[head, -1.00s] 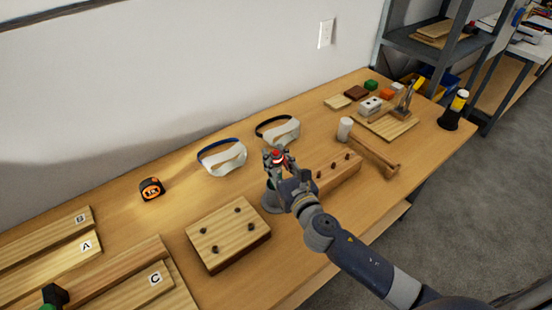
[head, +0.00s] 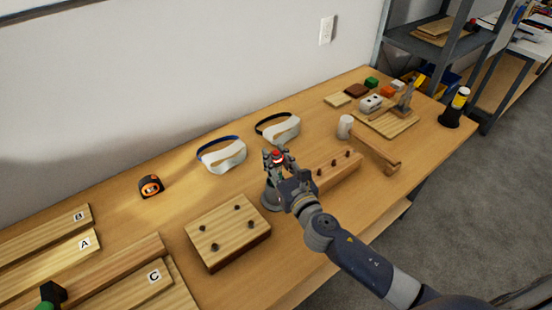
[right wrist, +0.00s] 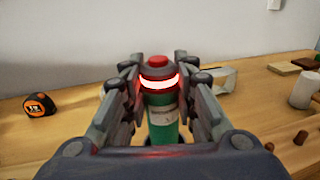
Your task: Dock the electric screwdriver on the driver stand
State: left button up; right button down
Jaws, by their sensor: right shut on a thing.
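The electric screwdriver (right wrist: 163,115) is upright, with a green labelled body, a glowing red-white ring and a red top. My right gripper (right wrist: 160,85) is shut on it, one finger on each side. In the head view, my right gripper (head: 278,170) is near the middle of the bench, with the red top (head: 278,154) showing between its fingers. The grey round driver stand (head: 270,201) is directly below, partly hidden by the gripper. The screwdriver's lower end is hidden, so I cannot tell how deep it sits. My left gripper is out of view.
A wooden block with dark pegs (head: 228,232) is left of the stand, and another pegged block (head: 338,172) is close on the right. Two pairs of goggles (head: 222,155) (head: 278,130) lie behind. A mallet (head: 372,150) and tape measure (head: 151,186) are farther off.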

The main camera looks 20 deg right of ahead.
jog(key=c, duration=1.6)
grip_release()
jog(key=shift+o, duration=0.2)
jog(key=shift+s, duration=0.1)
jog(key=shift+s+d+f, duration=0.1)
jog(key=shift+s, duration=0.45)
jog(key=s+d, duration=0.1)
jog(key=s, duration=0.8)
jog(key=shift+s+b, duration=0.35)
